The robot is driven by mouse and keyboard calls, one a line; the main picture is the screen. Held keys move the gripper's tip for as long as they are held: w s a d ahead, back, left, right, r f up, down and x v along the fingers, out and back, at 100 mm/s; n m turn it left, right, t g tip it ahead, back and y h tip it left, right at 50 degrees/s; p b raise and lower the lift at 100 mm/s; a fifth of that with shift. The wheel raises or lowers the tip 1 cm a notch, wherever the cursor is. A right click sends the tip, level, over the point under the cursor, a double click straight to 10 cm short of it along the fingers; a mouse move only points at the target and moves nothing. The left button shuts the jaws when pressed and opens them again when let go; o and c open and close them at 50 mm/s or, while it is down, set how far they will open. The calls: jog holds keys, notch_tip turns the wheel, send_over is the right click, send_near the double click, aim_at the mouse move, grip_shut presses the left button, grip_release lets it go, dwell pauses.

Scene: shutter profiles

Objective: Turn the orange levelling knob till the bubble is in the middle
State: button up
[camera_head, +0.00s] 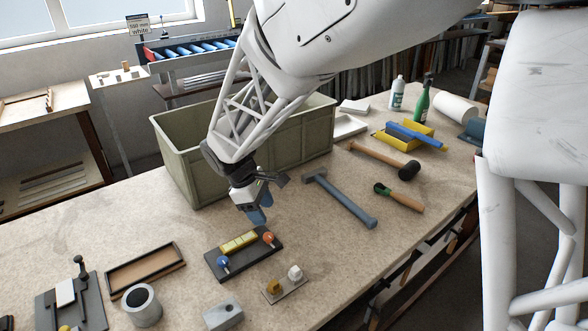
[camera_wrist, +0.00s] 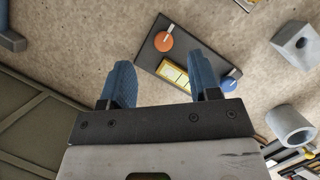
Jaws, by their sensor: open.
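The orange levelling knob (camera_head: 268,238) stands at the right end of a dark base plate (camera_head: 215,262) on the bench. It also shows in the wrist view (camera_wrist: 164,42) with a pointer beside it. A yellow level (camera_head: 239,242) lies on the plate between the orange knob and a blue knob (camera_head: 223,262). The level shows in the wrist view (camera_wrist: 173,73), partly hidden by a finger; its bubble is too small to make out. My gripper (camera_head: 260,212) is open and empty above the bench, behind the plate. In the wrist view its blue fingers (camera_wrist: 157,60) are apart, short of the orange knob.
A green crate (camera_head: 178,165) stands behind my gripper. A blue-handled hammer (camera_head: 345,203) lies to the right. A small plate with two knobs (camera_head: 285,289), a grey block (camera_head: 224,314) and a grey ring (camera_head: 142,306) are in front. A shallow tray (camera_head: 146,268) lies left.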

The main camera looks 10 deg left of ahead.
aim_at(268, 235)
jog(key=shift+a+f+n, duration=0.2)
jog(key=shift+a+f, duration=0.2)
jog(key=shift+a, duration=0.25)
jog(key=shift+a+f+n, duration=0.2)
jog(key=shift+a+f, duration=0.15)
jog(key=shift+a, duration=0.25)
jog(key=shift+x, duration=3.9)
jog(key=shift+d, duration=0.15)
jog(key=c, duration=0.9)
